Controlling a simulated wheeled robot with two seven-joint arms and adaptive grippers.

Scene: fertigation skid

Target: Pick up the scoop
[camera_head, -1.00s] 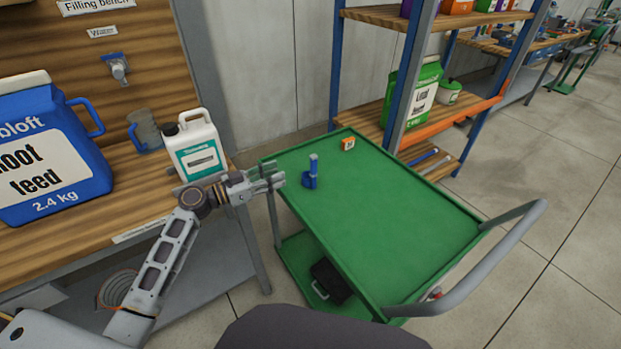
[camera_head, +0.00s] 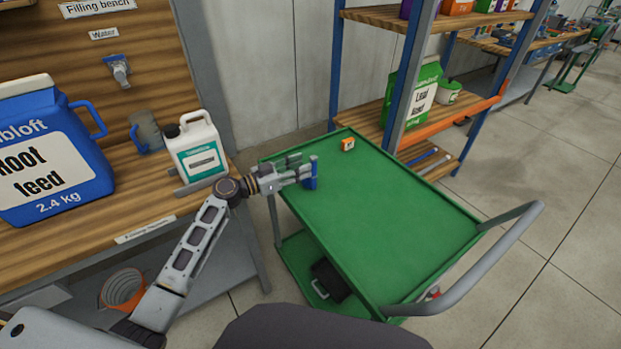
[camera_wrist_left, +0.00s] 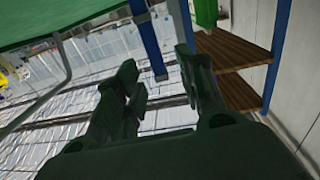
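The scoop (camera_head: 310,184) stands on the green cart's top near its left edge, with a blue body and a grey upright handle. My left gripper (camera_head: 300,170) is at the scoop, its fingertips beside the handle and partly covering it in the head view. In the left wrist view, the two dark fingers (camera_wrist_left: 157,72) are apart with a gap between them. Contact with the scoop cannot be made out. My right gripper is not in view.
The green cart (camera_head: 380,230) has a small orange box (camera_head: 348,144) near its back edge; the rest of its top is clear. A white jug (camera_head: 196,150) and a blue feed container (camera_head: 45,150) stand on the wooden bench at left. Shelving (camera_head: 400,100) stands behind.

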